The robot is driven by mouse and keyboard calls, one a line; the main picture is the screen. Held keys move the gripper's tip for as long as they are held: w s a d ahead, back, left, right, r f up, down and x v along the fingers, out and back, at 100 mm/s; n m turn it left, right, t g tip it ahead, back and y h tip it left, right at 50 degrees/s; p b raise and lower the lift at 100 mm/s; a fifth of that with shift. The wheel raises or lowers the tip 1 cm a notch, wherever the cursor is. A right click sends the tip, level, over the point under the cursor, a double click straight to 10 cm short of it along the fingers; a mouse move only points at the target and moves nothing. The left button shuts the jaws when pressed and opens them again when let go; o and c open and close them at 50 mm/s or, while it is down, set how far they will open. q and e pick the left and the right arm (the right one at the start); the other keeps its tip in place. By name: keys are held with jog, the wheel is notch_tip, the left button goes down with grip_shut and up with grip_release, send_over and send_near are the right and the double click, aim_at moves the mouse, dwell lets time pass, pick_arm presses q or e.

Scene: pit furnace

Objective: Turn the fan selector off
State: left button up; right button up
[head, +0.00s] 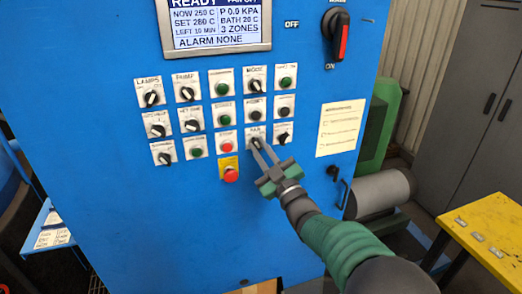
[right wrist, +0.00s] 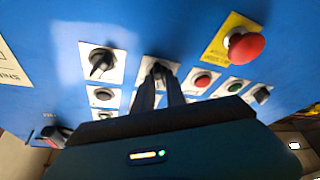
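The fan selector (head: 255,141) is a dark rotary knob on a white plate labelled like "FAN", in the lower part of the blue panel. In the right wrist view the selector (right wrist: 160,70) is at top centre, partly hidden by my fingers. My right gripper (head: 259,148) reaches it from the lower right. Its two slim dark fingers (right wrist: 161,84) stand close together with their tips on either side of the knob, and it looks shut on it. The exact angle of the knob is hidden. My left gripper is not in view.
Several other selectors and buttons surround it, including a red emergency button (head: 231,175) on a yellow plate at lower left. A display (head: 215,25) and a red-handled main switch (head: 341,35) are above. A yellow table (head: 490,225) stands at right.

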jog(key=shift+o, duration=1.4)
jog(key=shift+f, duration=0.1)
jog(key=b+v, duration=0.4)
jog(key=v, duration=1.2)
jog(key=shift+s+f, duration=0.2)
jog(key=shift+s, duration=0.1)
jog(key=shift+d+f, duration=0.1)
jog(key=shift+d, duration=0.05)
